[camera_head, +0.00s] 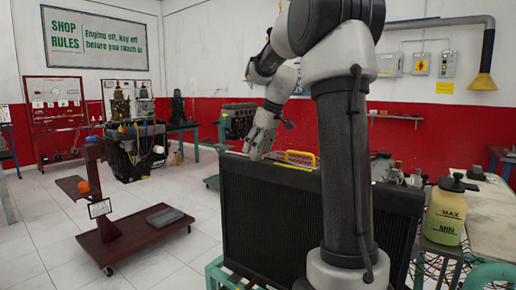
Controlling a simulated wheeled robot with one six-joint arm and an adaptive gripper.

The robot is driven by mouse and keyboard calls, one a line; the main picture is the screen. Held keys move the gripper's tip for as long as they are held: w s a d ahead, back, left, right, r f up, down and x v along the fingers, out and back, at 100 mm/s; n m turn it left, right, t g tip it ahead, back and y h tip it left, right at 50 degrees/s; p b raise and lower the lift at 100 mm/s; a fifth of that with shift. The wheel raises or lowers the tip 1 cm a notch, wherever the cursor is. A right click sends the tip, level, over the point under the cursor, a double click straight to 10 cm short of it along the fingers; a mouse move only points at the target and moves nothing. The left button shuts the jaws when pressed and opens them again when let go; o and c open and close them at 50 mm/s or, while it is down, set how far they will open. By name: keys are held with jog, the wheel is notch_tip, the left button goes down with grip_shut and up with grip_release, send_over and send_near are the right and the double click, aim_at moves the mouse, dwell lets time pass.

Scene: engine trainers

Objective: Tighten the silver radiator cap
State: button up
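The black radiator (268,222) stands upright in front of me on a teal stand. My gripper (257,154) points down at the left part of the radiator's top edge, just above or at it. I cannot tell whether it touches anything. The silver radiator cap is not distinguishable; the gripper may cover it. The fingers are too small to tell whether they are open or shut, or whether they hold anything.
My arm hides the radiator's middle. A tank (446,212) marked MAX and MIN stands at the right. An engine (238,119) stands behind the radiator. A dark red cart (130,240) is at the left, with clear tiled floor around it.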

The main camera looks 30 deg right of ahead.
jog(key=shift+c, duration=0.8)
jog(key=m+h, duration=0.1)
jog(key=m, duration=0.1)
jog(key=shift+a+m, duration=0.15)
jog(key=shift+m, duration=0.25)
jog(key=m+h, duration=0.1)
jog(key=m, duration=0.2)
jog(key=m+h, duration=0.1)
jog(key=m, duration=0.2)
jog(key=shift+a+h, duration=0.2)
jog(key=shift+h, duration=0.1)
jog(key=m, duration=0.2)
jog(key=m+g+h, duration=0.1)
jog(key=m, duration=0.2)
jog(key=shift+w+a+h, duration=0.1)
jog(key=shift+a+h, duration=0.05)
jog(key=shift+h, duration=0.15)
jog(key=shift+w+m+g+h, duration=0.1)
jog(key=shift+m+g+h, duration=0.45)
jog(key=shift+m, duration=1.45)
